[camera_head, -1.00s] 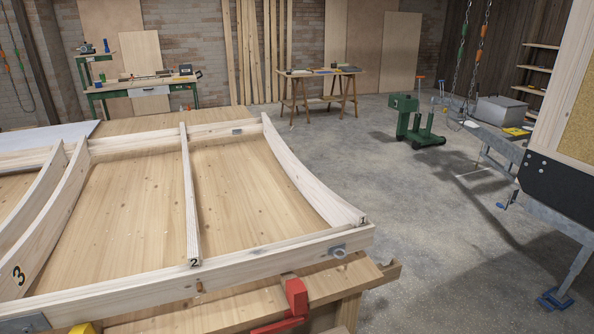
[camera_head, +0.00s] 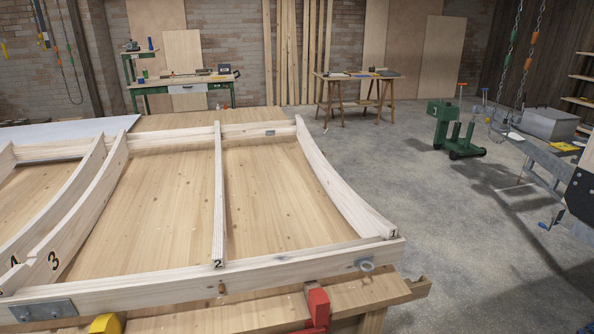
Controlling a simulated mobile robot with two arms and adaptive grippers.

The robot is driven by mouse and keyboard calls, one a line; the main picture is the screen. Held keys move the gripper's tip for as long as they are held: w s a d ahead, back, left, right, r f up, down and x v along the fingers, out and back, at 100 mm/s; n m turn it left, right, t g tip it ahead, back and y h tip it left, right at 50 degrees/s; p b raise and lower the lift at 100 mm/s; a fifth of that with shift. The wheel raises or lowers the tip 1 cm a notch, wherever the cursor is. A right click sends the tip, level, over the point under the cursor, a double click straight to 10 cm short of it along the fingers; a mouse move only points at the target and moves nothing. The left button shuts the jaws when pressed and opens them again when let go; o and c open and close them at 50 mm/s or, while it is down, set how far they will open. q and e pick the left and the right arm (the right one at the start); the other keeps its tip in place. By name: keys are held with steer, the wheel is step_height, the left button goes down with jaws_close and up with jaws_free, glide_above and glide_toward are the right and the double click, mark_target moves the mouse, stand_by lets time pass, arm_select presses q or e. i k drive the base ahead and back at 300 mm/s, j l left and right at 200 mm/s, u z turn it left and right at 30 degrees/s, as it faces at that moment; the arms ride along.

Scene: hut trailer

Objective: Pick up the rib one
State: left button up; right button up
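The rib marked 1 (camera_head: 342,185) is a pale curved wooden rib at the right end of a wooden frame on the workbench. Its near end bears the number 1 and meets the front rail (camera_head: 190,285); its far end meets the back rail (camera_head: 170,137). The straight rib marked 2 (camera_head: 219,195) lies to its left. The curved rib marked 3 (camera_head: 88,205) is further left, with a rib marked 4 (camera_head: 50,210) beside it. Neither of my grippers is in view.
A red clamp (camera_head: 318,306) and a yellow one (camera_head: 105,324) sit at the bench's front edge. Open concrete floor (camera_head: 440,215) lies right of the bench; a green machine (camera_head: 452,130) stands beyond.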

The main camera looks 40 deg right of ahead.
mark_target(365, 220)
steer(key=l+u, duration=0.2)
steer(key=l, duration=0.65)
steer(key=l+u, duration=0.25)
steer(key=l, duration=0.6)
steer(key=k+l+u, duration=0.2)
steer(key=l, duration=0.65)
steer(key=i, duration=0.05)
